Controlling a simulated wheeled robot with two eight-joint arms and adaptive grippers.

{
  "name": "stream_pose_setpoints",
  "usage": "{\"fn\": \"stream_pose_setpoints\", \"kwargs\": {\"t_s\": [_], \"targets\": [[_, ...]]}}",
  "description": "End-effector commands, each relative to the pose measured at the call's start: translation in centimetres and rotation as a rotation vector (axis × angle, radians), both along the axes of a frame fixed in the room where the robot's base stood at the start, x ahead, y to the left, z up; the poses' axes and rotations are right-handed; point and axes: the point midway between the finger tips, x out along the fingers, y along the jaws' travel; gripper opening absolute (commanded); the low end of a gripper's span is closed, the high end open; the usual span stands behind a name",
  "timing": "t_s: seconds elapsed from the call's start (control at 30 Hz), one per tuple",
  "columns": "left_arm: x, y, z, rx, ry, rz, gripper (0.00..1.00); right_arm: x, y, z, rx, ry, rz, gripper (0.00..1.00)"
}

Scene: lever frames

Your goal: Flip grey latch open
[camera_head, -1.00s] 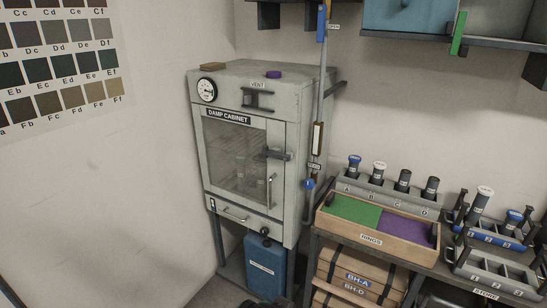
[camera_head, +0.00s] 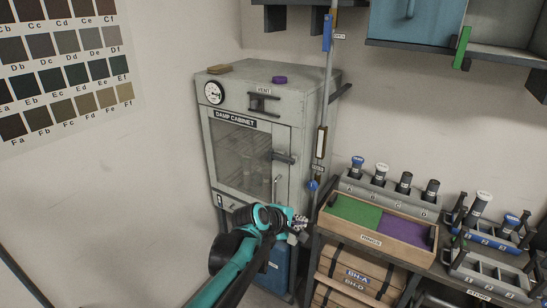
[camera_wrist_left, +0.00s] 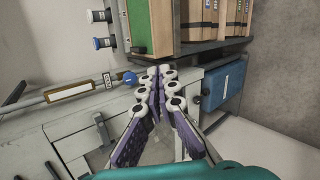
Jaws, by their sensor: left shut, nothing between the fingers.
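The grey latch (camera_head: 284,157) is on the right edge of the damp cabinet's door (camera_head: 240,158), below the vent handle. It looks like a short dark grey lever pointing right. The door is shut. My left gripper (camera_head: 300,222) is in front of the cabinet's lower right corner, below the latch and apart from it. In the left wrist view its purple-padded fingers (camera_wrist_left: 156,78) are together with nothing between them. A dark grey bar in the left wrist view (camera_wrist_left: 108,137) may be the latch; I cannot tell. My right gripper is not in view.
A vertical rod (camera_head: 322,130) with a blue knob stands beside the cabinet's right side. A blue container (camera_head: 277,265) is below the cabinet. The space left of the cabinet is clear.

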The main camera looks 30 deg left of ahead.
Motion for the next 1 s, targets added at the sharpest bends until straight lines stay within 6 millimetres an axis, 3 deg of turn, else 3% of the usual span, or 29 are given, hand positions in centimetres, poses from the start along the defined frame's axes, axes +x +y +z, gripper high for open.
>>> {"fn": "stream_pose_setpoints", "kwargs": {"t_s": [0.03, 0.2, 0.4, 0.5, 0.7, 1.0], "targets": [[1.7, 2.0, 1.0, -0.102, -0.013, 0.09, 0.0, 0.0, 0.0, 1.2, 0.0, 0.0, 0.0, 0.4], [6.1, 8.5, 2.2, -0.486, -0.066, 0.379, 0.0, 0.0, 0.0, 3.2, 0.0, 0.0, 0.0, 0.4], [9.1, 16.0, 2.4, -0.894, -0.134, 0.639, 0.0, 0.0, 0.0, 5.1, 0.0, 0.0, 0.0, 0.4], [9.7, 18.7, 2.2, -1.039, -0.158, 0.718, 0.0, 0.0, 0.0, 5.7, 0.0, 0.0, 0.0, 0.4], [10.1, 21.3, 1.8, -1.184, -0.182, 0.79, 0.0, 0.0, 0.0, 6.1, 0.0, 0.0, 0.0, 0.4], [10.1, 21.5, 1.7, -1.196, -0.184, 0.795, 0.0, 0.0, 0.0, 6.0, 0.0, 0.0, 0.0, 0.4]]}}
